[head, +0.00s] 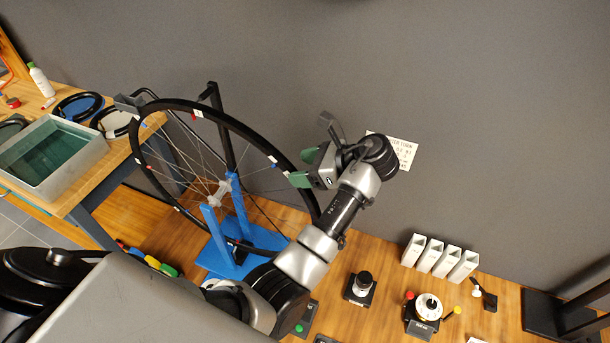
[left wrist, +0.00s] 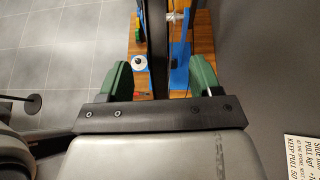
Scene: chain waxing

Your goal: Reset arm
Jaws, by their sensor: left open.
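My left arm reaches up from the bottom of the head view. Its left gripper (head: 305,168) has green fingertips and points left, near the right side of the spoked wheel (head: 207,118). In the left wrist view the left gripper (left wrist: 160,78) has its two green fingers wide apart, with nothing clamped. The wheel has a black tyre with small coloured marks and stands upright in a blue stand (head: 240,215). My right gripper is not in view.
A wooden bench with a grey tray (head: 90,166) of green liquid, coiled black rings and a white bottle (head: 41,80) stands at left. Several white holders (head: 438,257), a dial device (head: 424,308) and a small black-based device (head: 360,289) stand at lower right. A grey wall stands behind.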

